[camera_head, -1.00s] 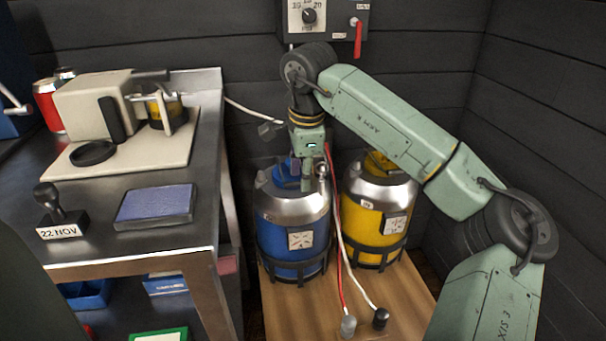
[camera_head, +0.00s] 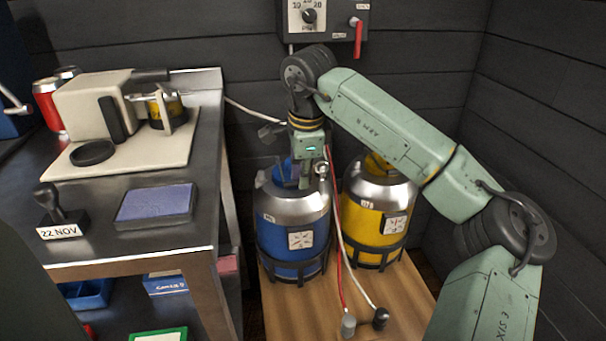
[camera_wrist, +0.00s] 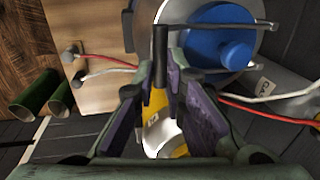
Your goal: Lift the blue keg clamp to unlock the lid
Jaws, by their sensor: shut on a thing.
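The blue keg (camera_head: 285,235) stands upright on the wooden board, with a silver top and a blue lid (camera_wrist: 225,42). In the wrist view the keg's clamp shows as grey wire arms (camera_wrist: 205,25) and a dark bar (camera_wrist: 160,50) across their near ends, over the lid's side. My gripper (camera_head: 304,183) is at the top of the blue keg, pointing down. In the wrist view its purple-padded fingers (camera_wrist: 161,72) are closed around the dark bar. The arm and fingers partly hide the lid in the head view.
A yellow keg (camera_head: 375,220) stands close on the right. A red hose (camera_head: 335,235) and a white hose (camera_head: 350,265) run down between the kegs to the wooden board (camera_head: 300,315). A steel table (camera_head: 150,240) is on the left, and dark walls stand behind and right.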

